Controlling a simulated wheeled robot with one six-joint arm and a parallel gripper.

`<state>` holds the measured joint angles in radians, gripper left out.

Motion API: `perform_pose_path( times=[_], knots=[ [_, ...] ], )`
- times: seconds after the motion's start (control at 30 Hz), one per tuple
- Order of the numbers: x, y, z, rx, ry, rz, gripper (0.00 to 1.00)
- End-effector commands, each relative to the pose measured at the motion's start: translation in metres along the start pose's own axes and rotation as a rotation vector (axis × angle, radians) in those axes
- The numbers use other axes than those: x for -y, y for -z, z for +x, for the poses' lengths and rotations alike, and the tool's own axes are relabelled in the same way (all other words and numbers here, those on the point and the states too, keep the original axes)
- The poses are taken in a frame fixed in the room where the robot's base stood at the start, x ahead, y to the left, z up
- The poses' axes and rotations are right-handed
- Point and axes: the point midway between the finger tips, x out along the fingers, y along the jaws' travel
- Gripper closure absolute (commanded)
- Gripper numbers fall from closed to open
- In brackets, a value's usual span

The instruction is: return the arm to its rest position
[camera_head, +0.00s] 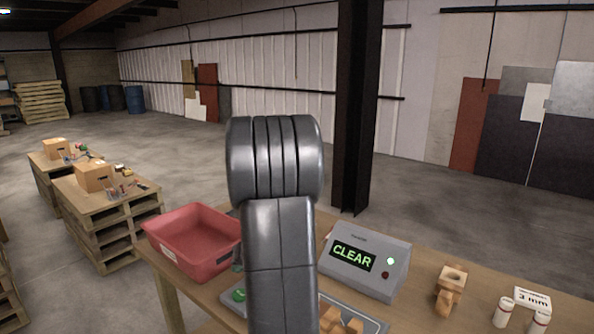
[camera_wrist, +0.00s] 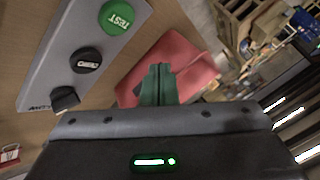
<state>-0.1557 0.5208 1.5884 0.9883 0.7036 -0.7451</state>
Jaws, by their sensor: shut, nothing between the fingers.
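My arm (camera_head: 280,230) rises in the middle of the head view, its grey links raised above the table and hiding part of it. My gripper (camera_wrist: 160,72) shows in the wrist view as dark green fingers, shut and empty. Behind the fingers in that view is the red bin (camera_wrist: 190,58). I cannot tell from this view how far the fingers are from the bin. In the head view my gripper is mostly hidden behind my arm.
The red bin (camera_head: 165,245) stands on the table left of my arm. A grey box (camera_head: 392,272) reading CLEAR, with a lit green lamp, stands to the right. Wooden pieces (camera_head: 450,290) and a 3 mm sign (camera_head: 532,298) are farther right. A panel with a green TEST button (camera_wrist: 115,17) is near.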

Motion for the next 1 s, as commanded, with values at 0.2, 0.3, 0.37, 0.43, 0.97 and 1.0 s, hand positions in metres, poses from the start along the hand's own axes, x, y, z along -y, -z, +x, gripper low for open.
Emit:
perform_pose_path(
  times=[0.2, 0.3, 0.37, 0.43, 0.97, 1.0],
  knots=[
    [-0.021, -0.020, 0.028, 0.000, 0.000, 0.001, 1.00],
    [-0.019, -0.019, 0.027, -0.003, 0.002, -0.003, 1.00],
    [-0.019, -0.018, 0.026, -0.003, 0.001, -0.005, 1.00],
    [-0.018, -0.018, 0.026, -0.003, 0.001, -0.004, 1.00],
    [-0.015, -0.014, 0.019, 0.003, 0.000, 0.003, 1.00],
    [-0.015, -0.015, 0.020, 0.003, -0.001, 0.003, 1.00]
  ],
)
